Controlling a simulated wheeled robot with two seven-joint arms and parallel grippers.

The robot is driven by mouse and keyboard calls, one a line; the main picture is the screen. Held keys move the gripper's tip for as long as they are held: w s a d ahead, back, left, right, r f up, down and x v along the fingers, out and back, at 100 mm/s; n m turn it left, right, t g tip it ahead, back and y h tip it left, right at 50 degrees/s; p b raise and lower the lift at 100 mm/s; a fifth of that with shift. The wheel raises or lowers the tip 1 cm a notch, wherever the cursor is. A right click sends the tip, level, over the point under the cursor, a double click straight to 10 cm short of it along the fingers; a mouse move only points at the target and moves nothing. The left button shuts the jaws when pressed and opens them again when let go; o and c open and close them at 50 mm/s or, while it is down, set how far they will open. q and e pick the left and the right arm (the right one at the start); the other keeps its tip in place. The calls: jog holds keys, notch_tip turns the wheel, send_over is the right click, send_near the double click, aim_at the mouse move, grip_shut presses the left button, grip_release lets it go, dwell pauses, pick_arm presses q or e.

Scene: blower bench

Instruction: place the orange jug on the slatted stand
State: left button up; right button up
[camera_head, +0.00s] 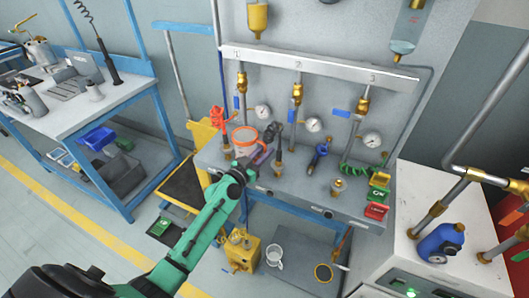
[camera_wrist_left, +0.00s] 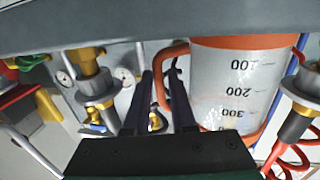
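The orange jug (camera_head: 245,141), a clear graduated vessel with orange bands and an orange handle, stands on the grey bench ledge. It fills the right of the left wrist view (camera_wrist_left: 235,85), close beside my left gripper. My left gripper (camera_head: 252,160) is at the jug's front right in the head view. In the wrist view its two dark fingers (camera_wrist_left: 163,85) are apart, with the jug's handle (camera_wrist_left: 168,54) at their tips; whether it lies fully between them is unclear. A yellow-framed stand with a dark top (camera_head: 182,186), probably the slatted stand, is left of the bench. My right gripper is not in view.
Pipes with brass valves and gauges (camera_head: 312,124) rise behind the ledge. A red coiled hose (camera_wrist_left: 290,155) is close to the jug. A blue valve (camera_head: 319,153) and a green coil (camera_head: 360,169) lie further right. A white mug (camera_head: 274,256) is on the lower shelf.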

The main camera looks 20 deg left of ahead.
pick_arm(q)
jog(key=shift+o, duration=0.6)
